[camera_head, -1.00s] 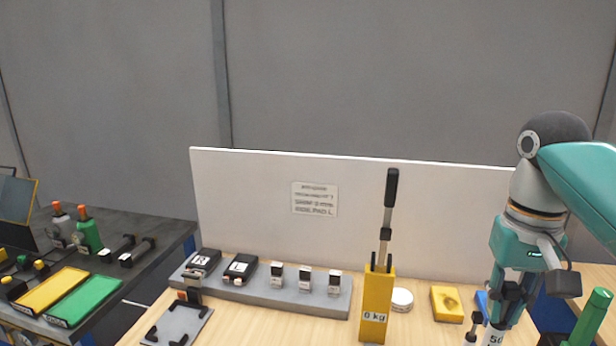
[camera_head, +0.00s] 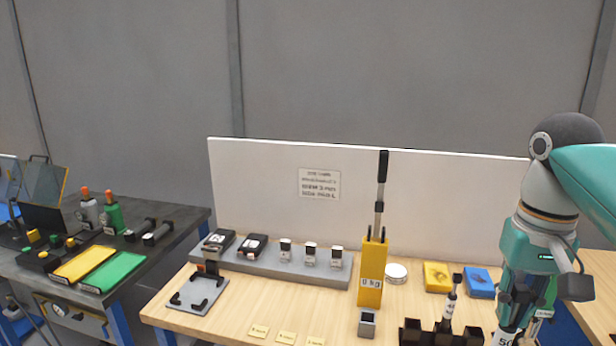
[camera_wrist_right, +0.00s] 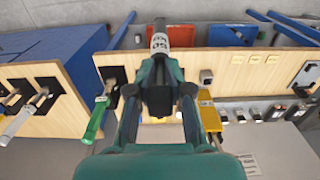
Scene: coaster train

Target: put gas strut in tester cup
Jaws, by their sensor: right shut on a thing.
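My right gripper (camera_head: 514,312) is shut on a gas strut, whose white body with a "50" label (camera_head: 505,338) shows below the fingers at the lower right of the head view. The strut's white body (camera_wrist_right: 160,42) also shows in the wrist view, pointing away from the gripper (camera_wrist_right: 158,95). The yellow tester (camera_head: 370,285) with a "0 kg" display and a black-handled lever stands left of the gripper, apart from it. A small grey square cup (camera_head: 367,322) with a dark opening stands in front of the tester. My left gripper is not in view.
A black rack (camera_head: 440,338) stands between cup and gripper; another strut (camera_head: 449,308) shows upright there. Yellow (camera_head: 437,277) and blue (camera_head: 480,283) blocks and a white round thing (camera_head: 396,273) lie behind. A grey strip (camera_head: 262,270) holds several small devices. A white panel (camera_head: 430,195) closes the back.

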